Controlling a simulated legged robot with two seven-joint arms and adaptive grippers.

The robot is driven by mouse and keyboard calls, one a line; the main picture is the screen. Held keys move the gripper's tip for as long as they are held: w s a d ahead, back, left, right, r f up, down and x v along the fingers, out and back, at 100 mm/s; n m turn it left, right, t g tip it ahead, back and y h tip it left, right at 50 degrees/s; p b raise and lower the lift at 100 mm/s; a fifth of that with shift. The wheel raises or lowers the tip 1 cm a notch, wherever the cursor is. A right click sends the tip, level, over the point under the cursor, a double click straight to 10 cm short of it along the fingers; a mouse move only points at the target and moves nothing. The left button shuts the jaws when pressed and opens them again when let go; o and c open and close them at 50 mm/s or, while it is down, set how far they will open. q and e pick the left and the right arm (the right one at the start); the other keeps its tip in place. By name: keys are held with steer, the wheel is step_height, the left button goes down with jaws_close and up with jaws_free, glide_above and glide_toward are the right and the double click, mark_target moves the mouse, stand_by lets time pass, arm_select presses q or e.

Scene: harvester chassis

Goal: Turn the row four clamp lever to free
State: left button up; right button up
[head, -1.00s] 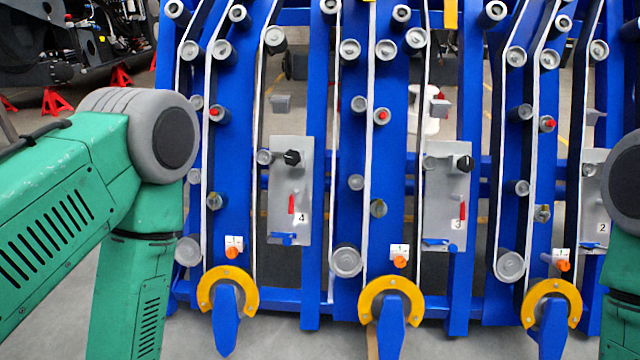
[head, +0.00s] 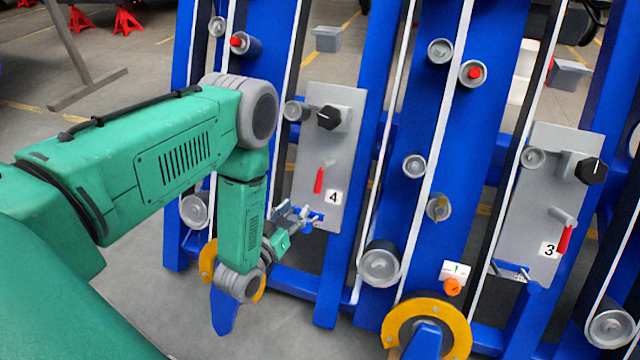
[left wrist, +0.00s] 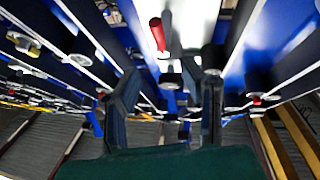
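The row four plate (head: 345,110) is grey and marked 4. Its red lever (head: 319,180) points down, slightly tilted, below a black knob (head: 328,118). A blue piece (head: 318,219) sits at the plate's lower edge, partly hidden by my left gripper (head: 298,216). The gripper is below and left of the red lever, apart from it. In the left wrist view, the fingers of the left gripper (left wrist: 170,82) are spread with nothing between them. The red lever (left wrist: 157,34) shows beyond them, near the pale plate (left wrist: 192,22). My right gripper is not in view.
Blue uprights with white strips and grey rollers (head: 380,264) surround the plate. A yellow ring (head: 462,325) stands low in the middle. Another plate marked 3 (head: 525,215), with a red lever, is to the right. Grey floor is open at left.

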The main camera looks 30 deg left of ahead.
mark_target(317, 183)
arm_select(q)
steer(key=w+b, duration=0.1)
steer(key=w, duration=0.3)
steer(key=w+b, duration=0.1)
steer(key=w, duration=0.3)
steer(key=w+a+b, duration=0.1)
steer(key=w, duration=0.3)
steer(key=shift+w, duration=0.25)
jaws_close()
